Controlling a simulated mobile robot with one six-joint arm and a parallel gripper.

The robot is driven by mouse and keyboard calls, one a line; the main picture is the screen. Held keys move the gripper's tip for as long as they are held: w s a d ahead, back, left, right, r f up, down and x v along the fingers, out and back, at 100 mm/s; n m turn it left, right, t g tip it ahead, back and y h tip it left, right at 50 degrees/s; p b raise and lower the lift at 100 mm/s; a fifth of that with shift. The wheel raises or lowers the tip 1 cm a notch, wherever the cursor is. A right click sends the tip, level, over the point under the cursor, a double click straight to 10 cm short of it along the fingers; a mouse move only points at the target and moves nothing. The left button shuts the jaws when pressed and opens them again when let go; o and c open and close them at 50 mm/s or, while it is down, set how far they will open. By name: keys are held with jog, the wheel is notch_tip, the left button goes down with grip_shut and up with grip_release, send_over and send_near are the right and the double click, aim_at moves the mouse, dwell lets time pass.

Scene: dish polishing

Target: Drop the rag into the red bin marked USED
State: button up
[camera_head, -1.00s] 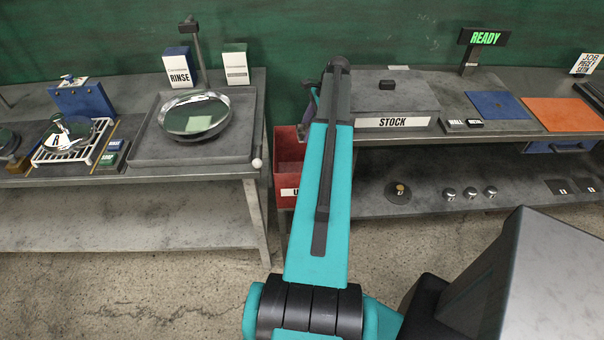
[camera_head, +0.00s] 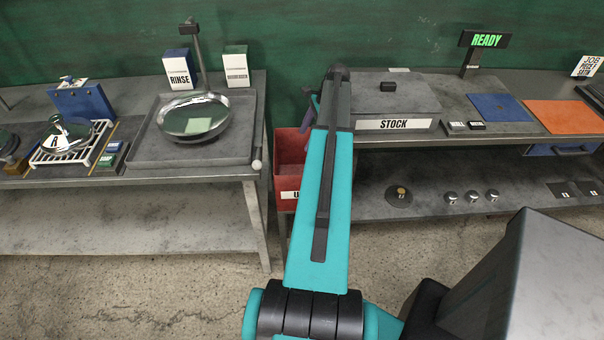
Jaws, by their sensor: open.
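My arm reaches up over the bin's right side. A small dark purplish piece (camera_head: 308,106) shows left of the arm's far end, above the bin; I cannot tell whether it is part of my wrist. I cannot make out the rag.
A shiny dish (camera_head: 194,118) with a pale green square in it sits in a grey tray (camera_head: 160,157) on the left table. A white rack (camera_head: 47,156) stands farther left. The STOCK box (camera_head: 400,105) is on the right table, close to my arm.

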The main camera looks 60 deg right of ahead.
jog(key=shift+r, duration=0.15)
jog(key=b+v, duration=0.3)
jog(key=v, duration=1)
jog(key=shift+s+d+r+b, duration=0.2)
jog(key=shift+b, duration=0.2)
jog(key=shift+f, duration=0.1)
dwell(0.7)
